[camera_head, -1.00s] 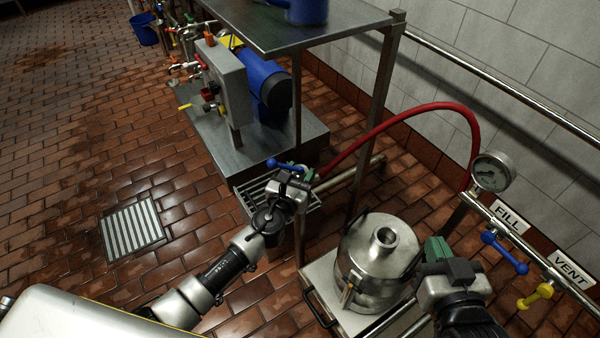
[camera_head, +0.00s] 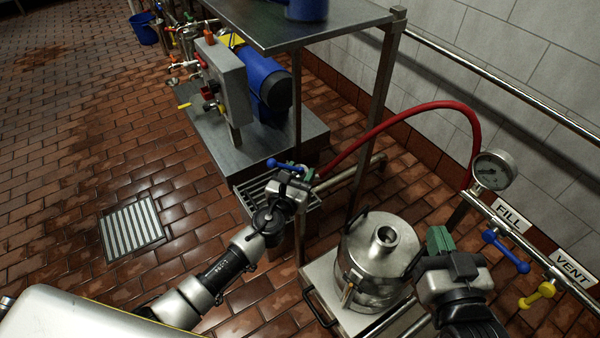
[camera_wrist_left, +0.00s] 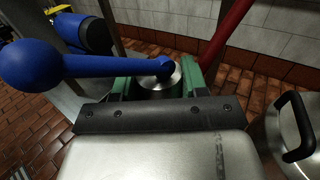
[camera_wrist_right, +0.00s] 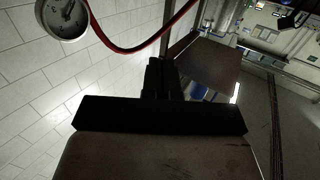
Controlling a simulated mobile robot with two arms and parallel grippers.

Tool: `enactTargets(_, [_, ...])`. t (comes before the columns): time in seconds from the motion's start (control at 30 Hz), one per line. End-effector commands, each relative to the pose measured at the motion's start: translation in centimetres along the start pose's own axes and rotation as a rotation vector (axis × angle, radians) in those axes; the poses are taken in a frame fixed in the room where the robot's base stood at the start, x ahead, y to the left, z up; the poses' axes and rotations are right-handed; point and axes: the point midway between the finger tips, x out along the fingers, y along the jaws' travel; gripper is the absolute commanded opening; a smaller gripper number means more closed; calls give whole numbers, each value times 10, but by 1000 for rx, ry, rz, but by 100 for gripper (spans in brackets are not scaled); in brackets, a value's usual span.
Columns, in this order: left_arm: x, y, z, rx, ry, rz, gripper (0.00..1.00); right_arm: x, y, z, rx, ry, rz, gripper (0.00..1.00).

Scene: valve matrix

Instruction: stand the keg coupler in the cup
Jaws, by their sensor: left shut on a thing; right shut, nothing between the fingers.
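The keg coupler (camera_wrist_left: 160,85) is a metal body with a long blue lever ending in a ball. My left gripper (camera_wrist_left: 160,80) is shut on it, green fingers on both sides. In the head view the coupler's blue lever (camera_head: 284,165) shows at my left gripper (camera_head: 298,172), above a slatted metal rack. The coupler's lower end is hidden. My right gripper (camera_head: 440,240) is shut and empty, right of the steel keg; its fingers show dark in the right wrist view (camera_wrist_right: 158,78).
The steel keg (camera_head: 380,255) stands on a low metal platform (camera_head: 322,270). A red hose (camera_head: 400,118) arches from near the coupler to the wall pipe by a gauge (camera_head: 495,169). A shelf post (camera_head: 378,110) rises behind. Blue and yellow valves sit at right.

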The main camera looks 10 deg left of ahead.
Motion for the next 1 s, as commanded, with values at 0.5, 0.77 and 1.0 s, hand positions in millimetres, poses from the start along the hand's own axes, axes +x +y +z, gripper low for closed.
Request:
enactTargets(0.5, [0, 0, -2, 0, -3, 0, 4, 1, -2, -7, 3, 65, -3, 0])
enactTargets(0.77, [0, 0, -3, 0, -3, 0, 4, 1, -2, -11, 4, 99, -5, 0])
enactTargets(1.0, [0, 0, -5, 0, -3, 0, 4, 1, -3, -16, 5, 134, -7, 0])
